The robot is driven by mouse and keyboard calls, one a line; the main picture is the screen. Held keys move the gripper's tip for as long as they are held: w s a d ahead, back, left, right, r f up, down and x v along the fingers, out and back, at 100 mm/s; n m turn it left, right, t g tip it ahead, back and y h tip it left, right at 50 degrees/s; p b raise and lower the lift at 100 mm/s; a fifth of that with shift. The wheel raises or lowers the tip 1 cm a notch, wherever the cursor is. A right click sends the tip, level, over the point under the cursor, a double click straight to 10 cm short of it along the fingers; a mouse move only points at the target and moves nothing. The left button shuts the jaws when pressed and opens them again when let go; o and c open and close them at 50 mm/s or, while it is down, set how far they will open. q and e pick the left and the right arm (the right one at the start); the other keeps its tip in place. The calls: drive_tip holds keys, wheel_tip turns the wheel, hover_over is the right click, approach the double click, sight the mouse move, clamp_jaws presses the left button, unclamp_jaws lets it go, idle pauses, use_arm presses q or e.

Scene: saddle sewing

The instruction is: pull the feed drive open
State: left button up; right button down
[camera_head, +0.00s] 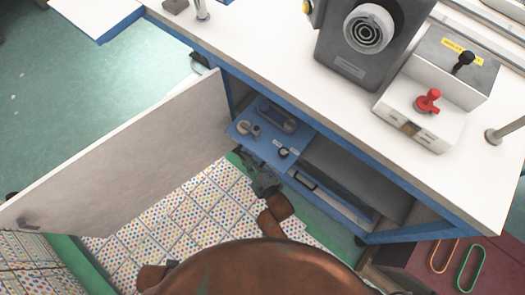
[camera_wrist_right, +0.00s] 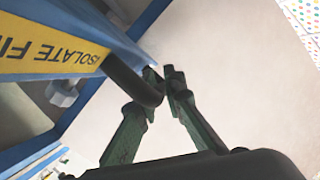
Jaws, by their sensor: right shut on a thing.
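The feed drive appears to be the blue unit (camera_head: 262,124) in the cabinet under the white table, with a round knob and a dark part on it. Its inner part is partly hidden by the table edge. In the right wrist view a blue edge with a yellow label (camera_wrist_right: 55,53) reading "ISOLATE FI…" carries a dark curved handle (camera_wrist_right: 130,78). My right gripper (camera_head: 262,182) is at the front of the blue unit. In the wrist view its green fingers (camera_wrist_right: 161,84) are shut on the end of the handle. My left gripper is not in view.
A white cabinet door (camera_head: 130,150) stands open at the left. A dark shelf space (camera_head: 345,170) lies right of the unit. The white table (camera_head: 270,60) overhangs it, with a grey machine (camera_head: 365,45) and a red-knobbed box (camera_head: 418,122) on top.

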drive_tip(key=shift+r, duration=0.15)
drive_tip(key=c, duration=2)
unclamp_jaws()
drive_tip(key=shift+s+d, duration=0.1)
drive_tip(key=shift+d, duration=0.05)
drive_tip(key=shift+s+d, duration=0.2)
drive_tip(key=shift+s, duration=0.05)
drive_tip(key=v, duration=1.1)
drive_tip(key=shift+s, duration=0.1)
